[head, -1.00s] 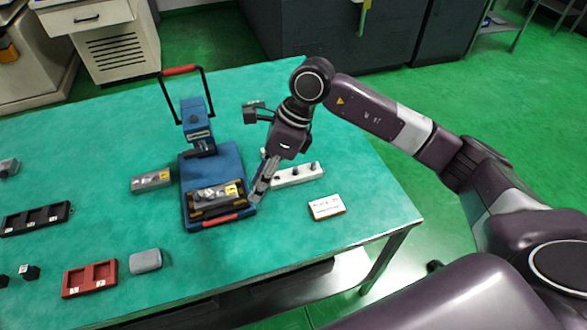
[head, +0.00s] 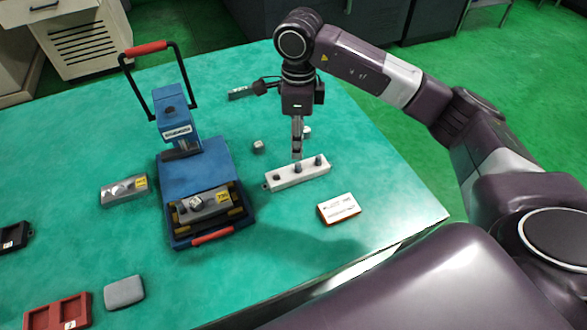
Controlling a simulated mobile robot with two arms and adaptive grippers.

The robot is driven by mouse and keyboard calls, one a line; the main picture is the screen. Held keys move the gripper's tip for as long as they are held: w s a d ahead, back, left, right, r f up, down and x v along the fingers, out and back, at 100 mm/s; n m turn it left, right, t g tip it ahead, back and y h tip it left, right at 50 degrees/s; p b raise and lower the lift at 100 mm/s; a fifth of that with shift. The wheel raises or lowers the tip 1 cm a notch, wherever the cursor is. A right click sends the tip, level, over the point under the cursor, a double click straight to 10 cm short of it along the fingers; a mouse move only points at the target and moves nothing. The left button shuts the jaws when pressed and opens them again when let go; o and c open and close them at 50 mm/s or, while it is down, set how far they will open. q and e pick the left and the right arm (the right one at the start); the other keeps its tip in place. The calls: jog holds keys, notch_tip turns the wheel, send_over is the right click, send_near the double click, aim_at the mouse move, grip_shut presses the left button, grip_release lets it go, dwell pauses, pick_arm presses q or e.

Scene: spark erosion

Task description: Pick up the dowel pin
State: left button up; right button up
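A light grey block (head: 285,181) lies on the green table, with small dark pins standing in its top. One dark pin (head: 318,161) stands near its right end and another pin (head: 277,177) near its left end. I cannot tell for sure which is the dowel pin. My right gripper (head: 297,156) points straight down at the middle of the block, with its tips at or just above the middle pin. The fingers look close together, and whether they hold that pin is too small to tell. My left gripper is not in view.
A blue press (head: 185,178) with a black and red handle stands left of the block, a grey part with a yellow label on its base. Small grey pieces (head: 258,147) lie behind. A red tray (head: 57,312) is front left.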

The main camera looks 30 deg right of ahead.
aim_at(298, 164)
jog(key=shift+w+f, duration=0.25)
jog(key=shift+f, duration=0.55)
jog(key=shift+s+f+p, duration=0.15)
jog(key=shift+f+p, duration=0.15)
jog(key=shift+f, duration=0.5)
jog(key=f+p, duration=0.1)
jog(key=f, duration=0.4)
jog(key=shift+d+f, duration=0.1)
jog(key=shift+d, duration=0.1)
jog(key=shift+c, duration=0.5)
grip_shut()
